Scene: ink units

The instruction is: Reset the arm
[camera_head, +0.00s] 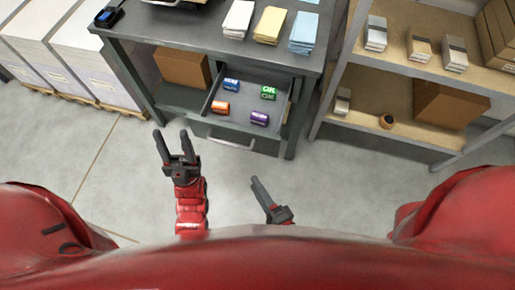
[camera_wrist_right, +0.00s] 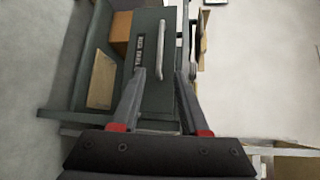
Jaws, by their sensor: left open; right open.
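My left gripper (camera_head: 172,134) is open and empty, with its two fingers apart over the floor in front of the grey desk. My right gripper (camera_head: 258,184) is lower and further right, clear of the desk in the head view. In the right wrist view its fingers (camera_wrist_right: 161,74) are apart with nothing held between them. The drawer front and its handle (camera_wrist_right: 158,50) show beyond them.
The grey desk's drawer (camera_head: 236,126) is pulled out. It holds blue (camera_head: 231,85), green (camera_head: 268,92), orange (camera_head: 220,107) and purple (camera_head: 259,118) ink units. Paper stacks (camera_head: 270,25) lie on top. A wooden shelf (camera_head: 395,80) stands right. Floor in front is clear.

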